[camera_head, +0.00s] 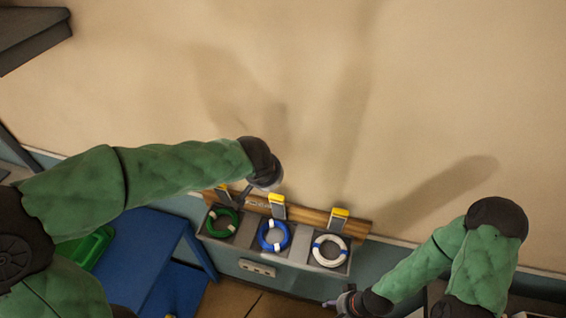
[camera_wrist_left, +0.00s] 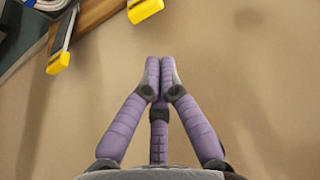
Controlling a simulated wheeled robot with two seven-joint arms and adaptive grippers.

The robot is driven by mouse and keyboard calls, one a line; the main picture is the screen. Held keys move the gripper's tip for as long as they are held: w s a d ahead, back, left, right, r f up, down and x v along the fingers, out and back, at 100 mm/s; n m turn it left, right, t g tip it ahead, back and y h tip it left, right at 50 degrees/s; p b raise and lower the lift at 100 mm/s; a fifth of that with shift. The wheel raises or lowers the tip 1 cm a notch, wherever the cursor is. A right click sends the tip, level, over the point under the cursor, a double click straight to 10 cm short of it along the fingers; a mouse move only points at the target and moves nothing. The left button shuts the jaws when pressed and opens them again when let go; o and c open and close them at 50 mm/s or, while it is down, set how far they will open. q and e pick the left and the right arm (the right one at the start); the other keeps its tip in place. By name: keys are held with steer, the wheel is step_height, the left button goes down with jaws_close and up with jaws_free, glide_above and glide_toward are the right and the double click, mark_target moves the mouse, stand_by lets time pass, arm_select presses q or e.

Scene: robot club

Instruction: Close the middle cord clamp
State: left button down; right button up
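Three cord clamps with yellow ends sit on a wooden rail (camera_head: 308,212) on the wall. The middle clamp (camera_head: 277,207) is above the blue cord coil (camera_head: 273,236), and the right clamp (camera_head: 339,218) is above the white coil (camera_head: 330,250). The left clamp (camera_head: 222,193) is partly hidden. I cannot tell whether the clamps are open or closed. My left gripper (camera_head: 243,197) is just left of the middle clamp in the head view. In the left wrist view its purple fingers (camera_wrist_left: 160,62) are together and empty, apart from two yellow clamp ends. My right gripper (camera_head: 332,303) is below the bins, its fingers unclear.
A grey holder (camera_head: 249,228) with compartments carries the green coil (camera_head: 222,222) and the other coils. A wall socket (camera_head: 257,268) is below it. A blue cabinet (camera_head: 140,250) and a green bin (camera_head: 90,247) stand at left. The wall above the rail is bare.

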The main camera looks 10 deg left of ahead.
arm_select(q)
steer(key=x, duration=0.9)
steer(key=shift+s+a+b, duration=0.1)
steer(key=shift+s+b, duration=0.15)
steer(key=shift+b, duration=0.05)
steer(key=shift+f, duration=0.1)
